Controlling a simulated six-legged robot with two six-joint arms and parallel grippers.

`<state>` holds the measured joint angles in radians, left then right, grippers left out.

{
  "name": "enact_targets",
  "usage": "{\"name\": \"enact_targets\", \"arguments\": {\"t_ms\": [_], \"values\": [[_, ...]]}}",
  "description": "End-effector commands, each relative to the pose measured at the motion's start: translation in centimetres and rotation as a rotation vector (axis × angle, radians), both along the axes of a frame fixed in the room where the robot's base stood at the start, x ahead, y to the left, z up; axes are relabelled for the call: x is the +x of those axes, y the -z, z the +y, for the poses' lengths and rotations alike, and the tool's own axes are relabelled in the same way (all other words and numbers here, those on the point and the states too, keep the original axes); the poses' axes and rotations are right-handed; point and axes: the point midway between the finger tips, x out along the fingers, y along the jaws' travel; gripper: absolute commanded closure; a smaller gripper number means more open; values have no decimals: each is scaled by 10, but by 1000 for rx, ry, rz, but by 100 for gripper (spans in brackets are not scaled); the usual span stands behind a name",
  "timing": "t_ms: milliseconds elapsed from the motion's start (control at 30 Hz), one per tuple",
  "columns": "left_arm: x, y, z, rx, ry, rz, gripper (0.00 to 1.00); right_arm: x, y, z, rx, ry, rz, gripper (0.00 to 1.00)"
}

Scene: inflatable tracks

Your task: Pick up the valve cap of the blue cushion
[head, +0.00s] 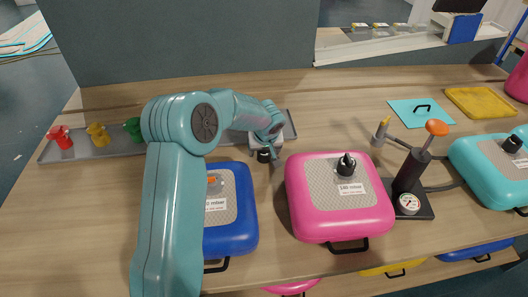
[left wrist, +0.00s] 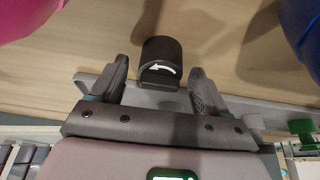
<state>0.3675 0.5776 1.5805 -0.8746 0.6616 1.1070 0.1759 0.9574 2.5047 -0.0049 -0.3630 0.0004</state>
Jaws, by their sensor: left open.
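The blue cushion (head: 240,225) lies on the table, partly hidden by my left arm. An orange spot shows at its valve area (head: 213,181). A black cap (head: 264,156) sits just behind the gap between the blue and pink cushions, by the grey tray's front edge. In the left wrist view the black cap (left wrist: 161,52) bears a white curved arrow. My left gripper (head: 270,147) is open over it. In the left wrist view the open fingers (left wrist: 158,72) lie on either side of the cap, with gaps showing. My right gripper is not in view.
The grey tray (head: 75,150) holds red (head: 60,137), yellow (head: 97,134) and green (head: 132,130) caps. The pink cushion (head: 310,205) has a black cap (head: 346,165) on it. A black hand pump (head: 410,175) stands right of it. Wood behind the pink cushion is clear.

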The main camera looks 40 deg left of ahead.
Motion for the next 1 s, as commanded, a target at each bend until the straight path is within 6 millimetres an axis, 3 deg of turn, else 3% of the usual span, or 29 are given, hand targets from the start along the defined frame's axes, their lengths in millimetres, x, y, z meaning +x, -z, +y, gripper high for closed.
{"name": "enact_targets", "arguments": {"t_ms": [133, 300, 733, 867, 1000], "values": [[0, 0, 0, 0, 0, 0, 28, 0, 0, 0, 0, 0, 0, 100], [0, 0, 0, 0, 0, 0, 81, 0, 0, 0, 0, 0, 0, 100], [0, -8, 0, 1, -1, -1, 81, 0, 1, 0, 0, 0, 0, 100], [0, -26, 0, 1, -1, -3, 81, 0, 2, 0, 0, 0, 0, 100], [1, -60, 0, 1, -2, -6, 81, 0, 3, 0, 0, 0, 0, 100]]}}
